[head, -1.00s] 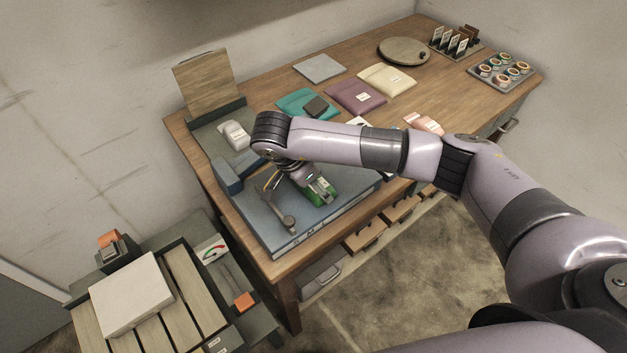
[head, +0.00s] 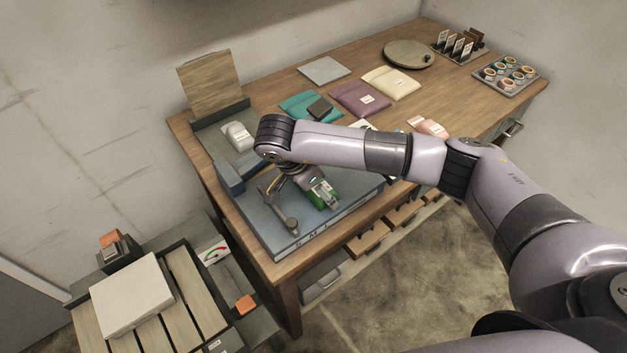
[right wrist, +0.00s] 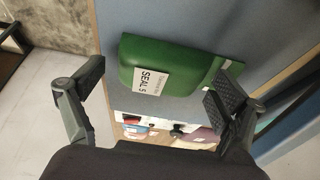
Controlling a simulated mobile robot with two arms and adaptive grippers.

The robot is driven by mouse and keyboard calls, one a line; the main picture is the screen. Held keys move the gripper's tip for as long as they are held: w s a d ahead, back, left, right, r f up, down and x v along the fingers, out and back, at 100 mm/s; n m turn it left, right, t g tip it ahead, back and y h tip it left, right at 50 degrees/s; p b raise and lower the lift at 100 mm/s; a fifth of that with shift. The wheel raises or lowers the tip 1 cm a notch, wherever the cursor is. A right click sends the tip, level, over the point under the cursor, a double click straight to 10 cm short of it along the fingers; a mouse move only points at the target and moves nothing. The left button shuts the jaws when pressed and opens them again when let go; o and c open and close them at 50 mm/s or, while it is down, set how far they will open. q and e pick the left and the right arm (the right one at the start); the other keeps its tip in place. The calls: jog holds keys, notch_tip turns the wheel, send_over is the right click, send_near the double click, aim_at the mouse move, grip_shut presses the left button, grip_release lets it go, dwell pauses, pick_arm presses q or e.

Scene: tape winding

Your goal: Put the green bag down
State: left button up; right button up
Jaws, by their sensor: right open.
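The green bag (right wrist: 172,68) lies on the blue-grey platform (head: 275,232) at the table's front left. It carries a white label reading "SEAL 5" in the right wrist view. In the head view only a small green part (head: 309,196) shows, mostly hidden by my right gripper (head: 325,193). My right gripper is open, its fingers (right wrist: 160,86) wide apart, with the bag ahead of them. The fingers do not appear to clamp it; I cannot tell whether they touch it. My left gripper is in neither view.
Teal (head: 296,104), purple (head: 350,97) and cream (head: 395,82) pouches lie behind my arm. A lower bench (head: 170,262) holds a white block (head: 130,295). Bare wood shows at the table's back right.

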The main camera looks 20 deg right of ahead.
jog(key=shift+r+p, duration=0.35)
jog(key=shift+r, duration=0.05)
jog(key=b+v, duration=0.2)
jog(key=v, duration=0.2)
jog(key=shift+a+r, duration=0.15)
jog(key=shift+r, duration=0.05)
jog(key=v, duration=0.7)
jog(key=shift+r+b, duration=0.2)
jog(key=shift+b, duration=0.15)
